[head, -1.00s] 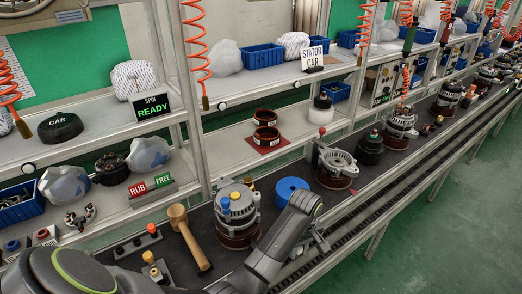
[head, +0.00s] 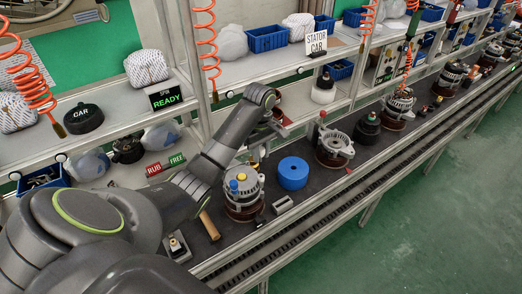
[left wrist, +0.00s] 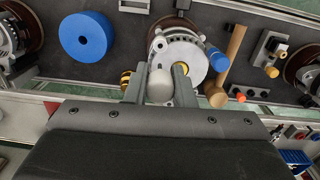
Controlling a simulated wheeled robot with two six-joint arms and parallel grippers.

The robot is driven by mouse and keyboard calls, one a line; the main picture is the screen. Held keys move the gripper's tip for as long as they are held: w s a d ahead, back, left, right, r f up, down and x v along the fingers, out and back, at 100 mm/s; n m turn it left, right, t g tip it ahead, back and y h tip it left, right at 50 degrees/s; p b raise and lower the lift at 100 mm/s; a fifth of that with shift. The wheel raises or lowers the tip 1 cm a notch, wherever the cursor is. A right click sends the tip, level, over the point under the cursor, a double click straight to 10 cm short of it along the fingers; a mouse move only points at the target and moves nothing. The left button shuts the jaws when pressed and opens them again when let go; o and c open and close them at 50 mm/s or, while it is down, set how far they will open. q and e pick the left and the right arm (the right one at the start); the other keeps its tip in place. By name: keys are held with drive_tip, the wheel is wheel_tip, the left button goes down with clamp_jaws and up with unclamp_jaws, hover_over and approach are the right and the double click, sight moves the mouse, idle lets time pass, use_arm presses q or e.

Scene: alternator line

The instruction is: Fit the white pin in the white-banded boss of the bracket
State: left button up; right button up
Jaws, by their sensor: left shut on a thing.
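My left gripper (left wrist: 160,88) is shut on the white pin (left wrist: 160,82), a pale round-topped cylinder between the fingers in the left wrist view. The bracket (left wrist: 197,52) is the silver top of an alternator, which stands on the dark belt in the head view (head: 243,197). In the left wrist view the pin overlaps the bracket's near edge; I cannot tell its height or whether it touches. A blue pin (left wrist: 218,60) stands at the bracket's rim, and a yellow piece shows partly behind a finger. The white-banded boss cannot be made out clearly. My right gripper is out of view.
A blue ring (head: 292,173) lies on the belt beside the alternator, and another alternator (head: 333,148) stands beyond it. A wooden mallet (left wrist: 237,50) lies on the other side. Shelves with posts and hanging orange hoses (head: 207,45) rise behind the belt.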

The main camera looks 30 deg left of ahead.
use_arm(q)
drive_tip(key=shift+f, duration=0.45)
drive_tip(key=shift+f+b, duration=0.3)
drive_tip(key=shift+f, duration=1.25)
drive_tip(key=shift+f+b, duration=0.45)
drive_tip(key=shift+f, duration=0.5)
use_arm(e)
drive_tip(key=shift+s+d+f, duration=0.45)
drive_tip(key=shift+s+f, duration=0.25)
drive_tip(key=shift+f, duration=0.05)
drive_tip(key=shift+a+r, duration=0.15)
use_arm(q)
drive_tip(key=shift+r+p, duration=0.1)
drive_tip(key=shift+p, duration=0.6)
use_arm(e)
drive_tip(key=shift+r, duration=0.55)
